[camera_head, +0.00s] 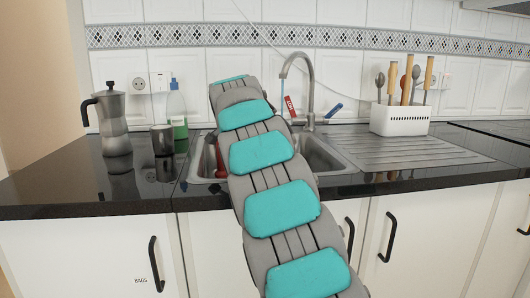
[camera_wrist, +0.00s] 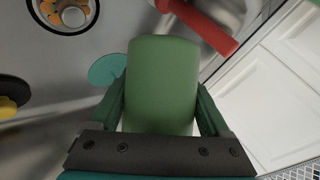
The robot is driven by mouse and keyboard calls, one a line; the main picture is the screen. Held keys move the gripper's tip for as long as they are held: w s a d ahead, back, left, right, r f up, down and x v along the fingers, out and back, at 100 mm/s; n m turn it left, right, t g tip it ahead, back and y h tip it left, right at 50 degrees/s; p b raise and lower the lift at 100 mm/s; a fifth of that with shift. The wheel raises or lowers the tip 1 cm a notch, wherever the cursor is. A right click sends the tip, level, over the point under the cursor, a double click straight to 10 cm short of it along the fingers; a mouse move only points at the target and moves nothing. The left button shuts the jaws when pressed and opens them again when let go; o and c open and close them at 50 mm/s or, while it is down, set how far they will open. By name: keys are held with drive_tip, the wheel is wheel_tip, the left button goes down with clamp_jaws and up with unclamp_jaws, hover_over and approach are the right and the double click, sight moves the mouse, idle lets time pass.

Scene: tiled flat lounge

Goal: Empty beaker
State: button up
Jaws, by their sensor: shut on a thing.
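A smooth green beaker (camera_wrist: 162,85) fills the middle of the wrist view, between the two fingers of my gripper (camera_wrist: 162,115). My gripper is shut on the beaker, with one dark green finger against each side. They are over the grey metal sink bottom (camera_wrist: 75,115). The beaker's inside is hidden, so I cannot tell what it holds. In the head view my teal and grey arm reaches to the sink (camera_head: 325,160), and it hides my gripper and the beaker there.
A red handle (camera_wrist: 205,25) lies close past the beaker. The tap (camera_head: 311,90) rises behind.

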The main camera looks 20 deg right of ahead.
drive_tip(key=shift+a+r+m+t+y+b, duration=0.1)
drive_tip(key=shift+r+m+t+y+b, duration=0.65)
drive_tip(key=shift+y+b, duration=0.7)
idle(1.1)
drive_tip(key=shift+s+d+r+m+y+b, duration=0.2)
drive_tip(key=shift+d+r+m+y+b, duration=0.3)
drive_tip(key=shift+b, duration=0.6)
drive_tip(key=shift+s+d+r+m+t+y+p, duration=0.15)
drive_tip(key=shift+r+m+t+y+p, duration=0.3)
drive_tip(key=shift+y+p, duration=0.25)
drive_tip(key=shift+w+d+r+m+t+y+p, duration=0.15)
drive_tip(key=shift+r+m+t+y+p, duration=0.25)
drive_tip(key=shift+m+y+p, duration=0.2)
idle(1.2)
drive_tip(key=shift+s+d+r+m+t+y+p, duration=0.25)
drive_tip(key=shift+d+r+m+t+y+p, duration=0.2)
drive_tip(key=shift+m+t+y+p, duration=0.45)
idle(1.0)
